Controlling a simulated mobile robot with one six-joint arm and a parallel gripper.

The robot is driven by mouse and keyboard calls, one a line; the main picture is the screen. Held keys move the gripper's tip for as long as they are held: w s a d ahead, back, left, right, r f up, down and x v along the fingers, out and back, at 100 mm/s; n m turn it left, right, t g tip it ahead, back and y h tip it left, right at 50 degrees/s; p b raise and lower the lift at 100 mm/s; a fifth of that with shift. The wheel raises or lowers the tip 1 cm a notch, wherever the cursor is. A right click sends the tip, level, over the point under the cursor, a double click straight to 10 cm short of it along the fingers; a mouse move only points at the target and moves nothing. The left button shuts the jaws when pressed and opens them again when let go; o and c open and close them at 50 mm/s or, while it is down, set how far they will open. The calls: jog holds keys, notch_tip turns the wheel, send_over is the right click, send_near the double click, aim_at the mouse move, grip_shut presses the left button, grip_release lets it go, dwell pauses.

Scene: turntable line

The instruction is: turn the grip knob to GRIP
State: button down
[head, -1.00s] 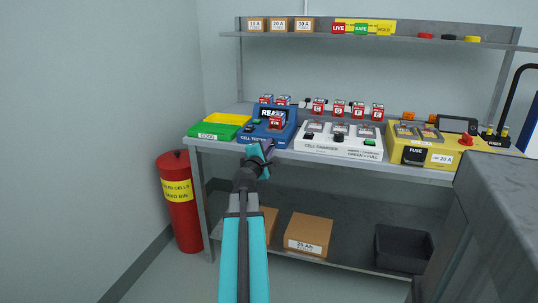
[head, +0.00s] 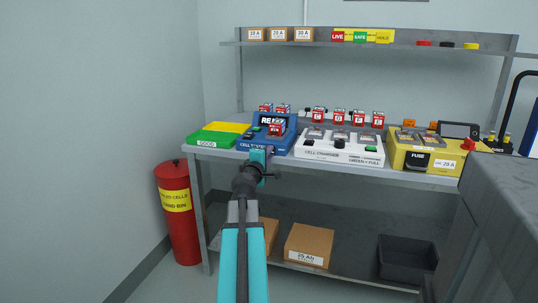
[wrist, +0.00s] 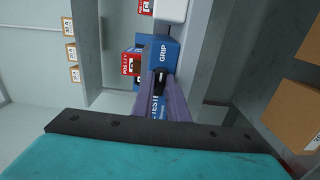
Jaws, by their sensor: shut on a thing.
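The blue cell tester (head: 246,143) stands on the bench, with a red-labelled cell on top. In the wrist view the tester (wrist: 164,48) shows the word GRIP on its front, just beyond my fingers. My gripper (wrist: 159,82) has its two purple fingers closed on the small dark grip knob (wrist: 160,75) at the tester's front. The knob is mostly hidden between the fingers, and its pointer setting cannot be read. In the head view my gripper (head: 265,153) is at the tester's front edge, and the arm hides the knob.
A green and yellow tray (head: 211,138) lies left of the tester. The white cell charger (head: 340,151) stands close on its right, and a yellow fuse unit (head: 425,161) is further right. A red bin (head: 175,212) stands on the floor at left. A grey cabinet (head: 500,200) is at right.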

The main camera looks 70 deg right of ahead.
jog(key=c, duration=1.7)
grip_release()
jog(key=shift+a+f, duration=0.1)
jog(key=shift+c, duration=0.2)
jog(key=shift+a, duration=0.1)
